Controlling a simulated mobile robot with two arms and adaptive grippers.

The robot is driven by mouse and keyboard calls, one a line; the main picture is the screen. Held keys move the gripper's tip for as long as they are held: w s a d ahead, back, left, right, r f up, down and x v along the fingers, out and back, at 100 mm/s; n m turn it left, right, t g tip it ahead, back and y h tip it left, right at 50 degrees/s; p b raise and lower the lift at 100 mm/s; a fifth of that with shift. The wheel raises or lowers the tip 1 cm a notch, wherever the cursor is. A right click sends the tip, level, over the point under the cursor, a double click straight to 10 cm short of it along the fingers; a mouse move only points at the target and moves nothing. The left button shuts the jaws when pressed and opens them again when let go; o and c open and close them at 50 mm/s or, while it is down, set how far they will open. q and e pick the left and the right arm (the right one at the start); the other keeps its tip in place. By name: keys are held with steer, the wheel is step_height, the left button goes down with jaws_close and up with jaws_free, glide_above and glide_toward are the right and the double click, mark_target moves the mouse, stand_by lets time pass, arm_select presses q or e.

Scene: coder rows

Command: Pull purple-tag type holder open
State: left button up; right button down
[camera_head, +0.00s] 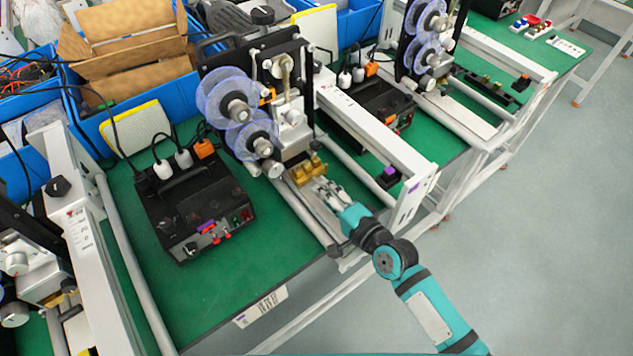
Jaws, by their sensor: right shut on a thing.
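The middle coder machine has blue-violet translucent reels (228,98) and a brass type holder (308,169) low at its front, above a metal plate. My right gripper (322,187) reaches in from the lower right and is shut at the front of the type holder. Its fingertips are small here, and the exact grip spot is hard to see. My left gripper is not in view.
A black control box (200,205) with a purple label and white and orange plugs stands left on the green table (262,240). A small black block with a purple top (388,174) sits right of the gripper. Similar machines stand on both sides. Grey floor (540,220) lies open at right.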

steer(key=v, duration=0.4)
steer(key=shift+f, duration=0.25)
steer(key=shift+w+a+f, duration=0.1)
steer(key=shift+w+f, duration=0.05)
steer(key=shift+w, duration=0.05)
steer(key=c, duration=1.6)
jaws_free()
steer(key=shift+o, duration=0.2)
steer(key=shift+s, duration=0.15)
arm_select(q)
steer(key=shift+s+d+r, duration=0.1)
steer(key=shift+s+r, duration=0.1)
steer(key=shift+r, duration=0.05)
arm_select(e)
steer(key=v, duration=1.2)
